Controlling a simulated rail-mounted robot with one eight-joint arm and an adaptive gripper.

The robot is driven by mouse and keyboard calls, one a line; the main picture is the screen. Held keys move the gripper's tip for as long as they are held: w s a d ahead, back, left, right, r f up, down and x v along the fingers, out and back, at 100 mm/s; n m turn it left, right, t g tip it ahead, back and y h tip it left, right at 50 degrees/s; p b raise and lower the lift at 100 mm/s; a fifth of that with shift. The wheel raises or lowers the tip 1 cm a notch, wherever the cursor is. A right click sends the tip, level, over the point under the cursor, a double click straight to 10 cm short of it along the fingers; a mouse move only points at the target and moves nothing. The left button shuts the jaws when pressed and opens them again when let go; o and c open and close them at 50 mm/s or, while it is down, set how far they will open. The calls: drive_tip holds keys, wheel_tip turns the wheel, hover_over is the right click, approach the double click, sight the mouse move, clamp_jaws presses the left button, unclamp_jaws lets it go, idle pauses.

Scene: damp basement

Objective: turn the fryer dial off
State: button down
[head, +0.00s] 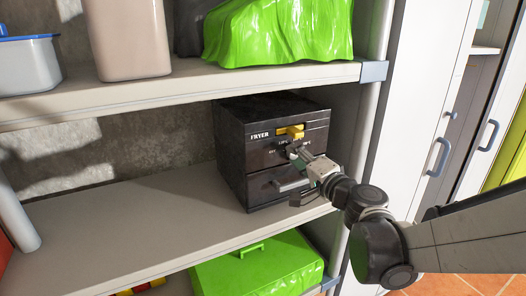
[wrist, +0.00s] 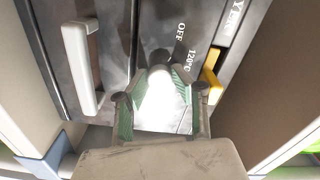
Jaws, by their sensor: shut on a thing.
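The fryer (head: 262,165) is a dark box on the middle shelf, with the word FRYER on its front. Its dial (wrist: 159,68) is a small dark knob on the front panel, beside the printed marks OFF and 120°C in the wrist view. My gripper (head: 298,156) reaches it from the right; in the wrist view my gripper (wrist: 160,84) has its green-padded fingers on both sides of the dial and is shut on it. Strong glare between the fingers and the fingers themselves hide part of the dial, so its pointer setting cannot be read.
A yellow lever (head: 290,131) sits just above the dial. A drawer handle (head: 292,185) is below it. The upper shelf (head: 190,92) overhangs the fryer, and a shelf post (head: 360,140) stands at right. The shelf left of the fryer is clear.

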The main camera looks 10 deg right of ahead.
drive_tip(key=shift+n, duration=0.5)
drive_tip(key=c, duration=1.5)
unclamp_jaws()
drive_tip(key=shift+o, duration=0.2)
drive_tip(key=v, duration=1.2)
